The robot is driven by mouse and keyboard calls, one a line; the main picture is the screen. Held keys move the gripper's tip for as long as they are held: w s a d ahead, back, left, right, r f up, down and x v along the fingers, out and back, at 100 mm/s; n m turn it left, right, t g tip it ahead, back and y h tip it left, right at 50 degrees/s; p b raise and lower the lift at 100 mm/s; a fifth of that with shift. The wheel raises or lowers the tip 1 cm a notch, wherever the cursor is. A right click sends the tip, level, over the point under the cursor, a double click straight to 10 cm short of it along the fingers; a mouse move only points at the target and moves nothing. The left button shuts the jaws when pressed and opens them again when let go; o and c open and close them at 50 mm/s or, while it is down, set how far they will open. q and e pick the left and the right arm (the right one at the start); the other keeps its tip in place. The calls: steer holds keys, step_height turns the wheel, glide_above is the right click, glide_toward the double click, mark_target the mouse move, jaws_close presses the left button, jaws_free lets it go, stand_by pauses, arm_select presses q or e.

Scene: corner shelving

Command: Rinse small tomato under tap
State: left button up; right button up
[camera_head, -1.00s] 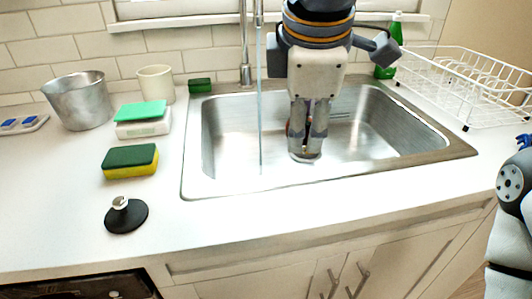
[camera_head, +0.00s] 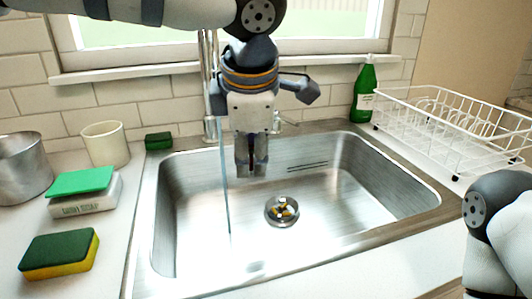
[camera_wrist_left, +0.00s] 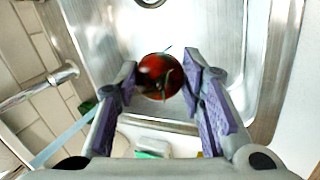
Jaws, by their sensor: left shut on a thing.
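My left gripper (camera_head: 251,172) hangs pointing down over the sink (camera_head: 345,170), at the back and just right of the water stream (camera_head: 226,205). In the left wrist view its fingers (camera_wrist_left: 160,85) are shut on a small red tomato (camera_wrist_left: 160,70) with a dark green stem. The tomato is hidden behind the fingers in the head view. Water runs from the tap (camera_head: 208,100) as a thin vertical stream. In the left wrist view the stream (camera_wrist_left: 66,137) runs left of the gripper, apart from the tomato. My right gripper is out of view.
A drain (camera_head: 282,210) sits in the sink floor. A white dish rack (camera_head: 445,135) and green bottle (camera_head: 365,92) stand right of the sink. Sponges (camera_head: 60,255), a cup (camera_head: 106,145) and a metal pot (camera_head: 20,168) stand left. The front of the basin is clear.

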arm_select(q)
steer(key=w+a+f, duration=0.1)
steer(key=w+a, duration=0.4)
steer(key=shift+a+f, duration=0.25)
steer(key=shift+a, duration=0.1)
steer(key=shift+w+d, duration=0.1)
steer(key=shift+d, duration=0.05)
stand_by(0.3)
steer(key=shift+w+d, duration=0.3)
steer(key=shift+w, duration=0.1)
steer(key=shift+s+a, duration=0.1)
steer(key=shift+s, duration=0.05)
steer(key=shift+s+a, duration=0.35)
steer(key=shift+w+d, duration=0.1)
